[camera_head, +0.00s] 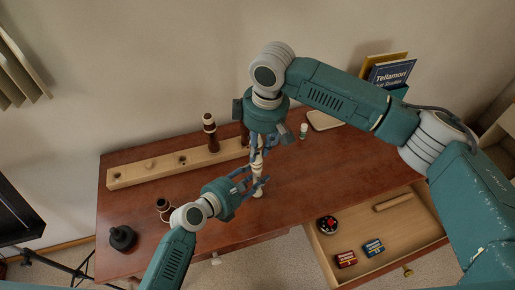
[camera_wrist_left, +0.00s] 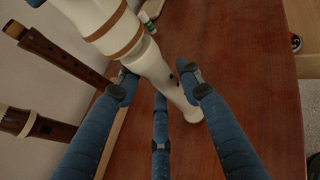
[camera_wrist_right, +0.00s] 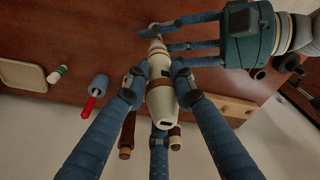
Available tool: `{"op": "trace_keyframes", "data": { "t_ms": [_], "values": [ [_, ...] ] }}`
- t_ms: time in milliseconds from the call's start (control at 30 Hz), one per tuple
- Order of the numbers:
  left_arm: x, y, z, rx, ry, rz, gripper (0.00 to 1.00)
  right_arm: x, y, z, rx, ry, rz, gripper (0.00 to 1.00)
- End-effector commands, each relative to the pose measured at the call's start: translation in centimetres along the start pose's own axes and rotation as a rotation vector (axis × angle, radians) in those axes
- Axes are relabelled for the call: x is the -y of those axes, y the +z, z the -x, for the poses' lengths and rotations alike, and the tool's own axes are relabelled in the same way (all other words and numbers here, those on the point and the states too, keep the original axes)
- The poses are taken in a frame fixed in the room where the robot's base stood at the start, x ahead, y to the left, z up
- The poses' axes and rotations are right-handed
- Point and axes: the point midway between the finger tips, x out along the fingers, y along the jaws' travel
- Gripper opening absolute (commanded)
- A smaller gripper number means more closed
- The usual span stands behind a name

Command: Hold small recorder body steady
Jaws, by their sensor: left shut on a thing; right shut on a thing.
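The small recorder is cream with brown bands. In the head view it stands nearly upright over the desk, its body (camera_head: 258,187) low and its upper part (camera_head: 257,160) above. My left gripper (camera_head: 256,182) is shut around the body from the left. The left wrist view shows the body (camera_wrist_left: 172,88) tapering between its fingers. My right gripper (camera_head: 262,146) is above, shut on the recorder's head joint (camera_wrist_right: 161,101), which has a dark window. The head joint and body are in line. Finger contact is partly hidden, and I cannot tell whether the foot touches the desk.
A wooden stand (camera_head: 130,174) with holes and dark recorder parts (camera_head: 210,135) lies at the back. A black round object (camera_head: 122,238) is at front left. The open drawer (camera_head: 400,232) holds tins. A small bottle (camera_head: 303,131), a tray (camera_head: 325,121) and books (camera_head: 390,73) are behind right.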

Motion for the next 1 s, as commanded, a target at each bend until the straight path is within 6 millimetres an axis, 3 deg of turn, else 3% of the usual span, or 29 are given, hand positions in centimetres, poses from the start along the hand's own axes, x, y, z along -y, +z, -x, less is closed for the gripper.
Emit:
{"op": "trace_keyframes", "data": {
  "t_ms": [1000],
  "values": [
    [0.0,-0.1,0.0,-0.002,-0.001,0.000,0.11,0.0,-0.3,2.3,-0.001,0.000,0.000,0.00]
  ]
}}
